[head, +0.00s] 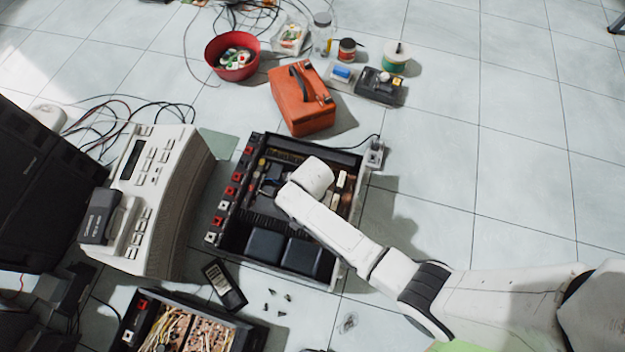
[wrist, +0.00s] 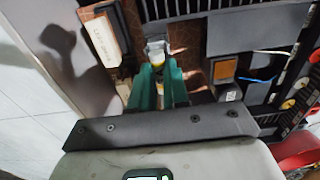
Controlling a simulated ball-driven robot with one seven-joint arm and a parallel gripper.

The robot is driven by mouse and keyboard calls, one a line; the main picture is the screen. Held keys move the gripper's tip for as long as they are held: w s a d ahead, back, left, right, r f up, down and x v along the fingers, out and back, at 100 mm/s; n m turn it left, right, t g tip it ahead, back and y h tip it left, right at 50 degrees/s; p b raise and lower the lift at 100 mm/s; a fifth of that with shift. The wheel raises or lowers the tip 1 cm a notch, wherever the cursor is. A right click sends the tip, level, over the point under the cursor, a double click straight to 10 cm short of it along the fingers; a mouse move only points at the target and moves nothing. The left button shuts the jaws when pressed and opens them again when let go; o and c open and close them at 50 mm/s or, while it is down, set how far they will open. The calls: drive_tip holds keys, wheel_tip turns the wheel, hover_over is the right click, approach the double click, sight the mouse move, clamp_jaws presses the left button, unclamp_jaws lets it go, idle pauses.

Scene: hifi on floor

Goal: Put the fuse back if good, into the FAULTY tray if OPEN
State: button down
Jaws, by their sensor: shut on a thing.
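My gripper (wrist: 158,70) has green fingers, which are closed in the wrist view around a small part with a pale clear-looking top and a yellow band. This part seems to be the fuse (wrist: 156,48). It is down inside the open chassis (head: 252,222), above or in a brown board; I cannot tell if it is seated. In the head view my white wrist is over the chassis and hides the fingers and the fuse. I cannot make out a tray marked FAULTY or an OPEN reading in either view.
A bench instrument (head: 150,190) stands left of the chassis. A dark handheld device (head: 224,287) and several small dark pieces lie in front. An orange case (head: 301,100), a red bowl (head: 232,57) and a black box (head: 380,87) are behind. The floor at right is clear.

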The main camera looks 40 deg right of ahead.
drive_tip(key=shift+f, duration=0.4)
idle(0.5)
drive_tip(key=c, duration=1)
unclamp_jaws()
drive_tip(key=shift+c, duration=0.2)
wheel_tip(320, 180, up, 11)
drive_tip(key=p, duration=0.5)
drive_tip(key=shift+f+p, duration=0.15)
drive_tip(key=shift+p, duration=0.25)
drive_tip(key=s+d+r+n+t, duration=0.1)
drive_tip(key=s+d+r+n, duration=0.35)
drive_tip(key=s+r, duration=0.3)
drive_tip(key=s+d+r+n, duration=0.3)
drive_tip(key=s+r+n, duration=0.3)
drive_tip(key=s+r, duration=0.15)
wheel_tip(320, 180, up, 32)
drive_tip(key=s+p, duration=0.1)
drive_tip(key=p, duration=3)
drive_tip(key=shift+s+d+f, duration=0.15)
drive_tip(key=shift+d+f, duration=0.1)
drive_tip(key=shift+d, duration=0.05)
